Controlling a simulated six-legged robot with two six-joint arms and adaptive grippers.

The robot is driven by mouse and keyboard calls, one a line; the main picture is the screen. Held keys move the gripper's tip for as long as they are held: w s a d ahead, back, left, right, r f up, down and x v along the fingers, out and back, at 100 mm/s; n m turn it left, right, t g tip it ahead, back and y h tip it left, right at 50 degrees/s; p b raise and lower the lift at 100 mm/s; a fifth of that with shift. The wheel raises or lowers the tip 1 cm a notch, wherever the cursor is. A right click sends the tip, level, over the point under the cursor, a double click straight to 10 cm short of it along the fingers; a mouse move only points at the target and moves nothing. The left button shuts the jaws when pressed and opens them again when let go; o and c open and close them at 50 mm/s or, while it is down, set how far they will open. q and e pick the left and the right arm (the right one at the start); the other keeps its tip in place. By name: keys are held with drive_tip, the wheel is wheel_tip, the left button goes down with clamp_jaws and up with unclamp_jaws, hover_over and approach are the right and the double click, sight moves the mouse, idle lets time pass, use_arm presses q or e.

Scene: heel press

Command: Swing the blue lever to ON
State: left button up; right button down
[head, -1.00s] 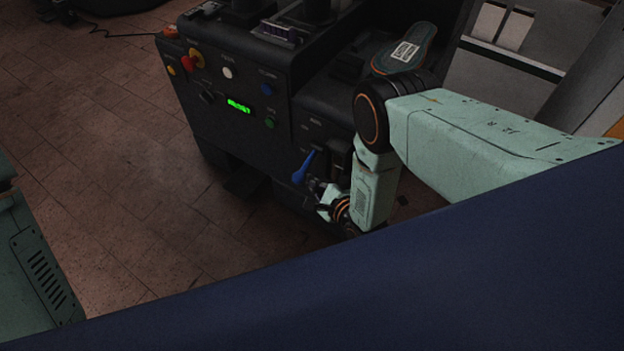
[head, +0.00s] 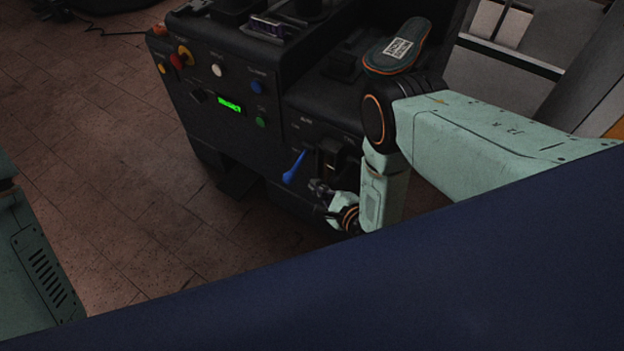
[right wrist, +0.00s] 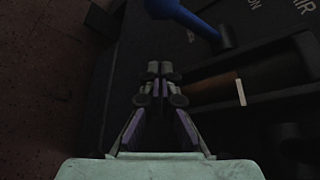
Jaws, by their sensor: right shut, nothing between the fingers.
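The blue lever (head: 294,167) sits on the front face of the black press (head: 222,127). In the head view its free end points down and to the left. The lever also shows at the top of the right wrist view (right wrist: 187,17), with part of the word AIR and the letters ON on the panel near it. My right gripper (head: 314,186) is shut and empty. It is just right of and below the lever's lower end, apart from it. In the right wrist view the closed fingers (right wrist: 160,70) lie below the lever. My left gripper is not in view.
The press front carries a green display (head: 230,106), a red and yellow stop button (head: 184,55) and several other buttons. A shoe sole (head: 398,47) lies on top. A dark slot with a brown inside (right wrist: 215,86) is beside the gripper. Open floor lies left.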

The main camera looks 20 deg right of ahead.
drive_tip(key=p+v, duration=0.2)
drive_tip(key=v, duration=0.4)
drive_tip(key=shift+s+r, duration=0.2)
